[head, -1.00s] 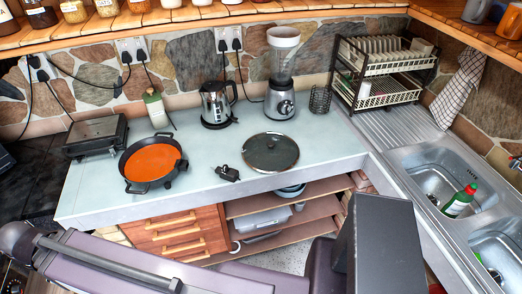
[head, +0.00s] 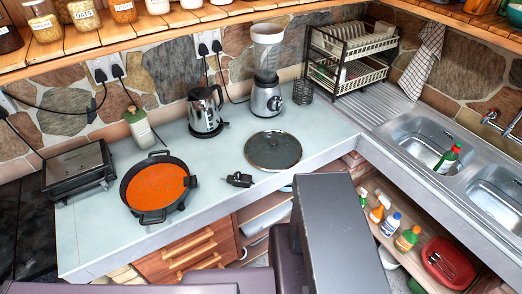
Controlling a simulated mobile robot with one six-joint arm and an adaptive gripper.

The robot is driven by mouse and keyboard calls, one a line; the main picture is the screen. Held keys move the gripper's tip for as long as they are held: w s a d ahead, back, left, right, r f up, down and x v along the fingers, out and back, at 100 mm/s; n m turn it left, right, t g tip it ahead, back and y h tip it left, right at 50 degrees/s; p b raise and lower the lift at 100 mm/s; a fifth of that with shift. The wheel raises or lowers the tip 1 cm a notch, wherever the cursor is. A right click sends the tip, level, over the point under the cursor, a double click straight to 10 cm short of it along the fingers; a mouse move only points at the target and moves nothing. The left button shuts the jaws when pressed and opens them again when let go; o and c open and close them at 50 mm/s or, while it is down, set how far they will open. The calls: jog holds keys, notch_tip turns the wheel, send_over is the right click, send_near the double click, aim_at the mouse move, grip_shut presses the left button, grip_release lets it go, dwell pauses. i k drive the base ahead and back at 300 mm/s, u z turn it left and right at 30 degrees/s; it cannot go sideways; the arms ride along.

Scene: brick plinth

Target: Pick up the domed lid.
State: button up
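The domed lid (head: 272,151) is a round, dark glass lid with a pale metal rim and a small knob on top. It lies knob up on the pale countertop (head: 222,205), near the front edge and in front of the blender (head: 266,98). Nothing covers it in the head view.
An orange-bottomed pan (head: 156,187), a kettle (head: 205,112) and a grill (head: 78,171) stand farther left. A double sink (head: 420,142) is at right. A dark grey block (head: 345,235) rises in front of the counter.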

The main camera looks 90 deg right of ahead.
aim_at(269, 150)
jog(key=i, duration=0.7)
jog(key=u, duration=0.05)
jog(key=k, duration=0.15)
jog(key=z, duration=2.85)
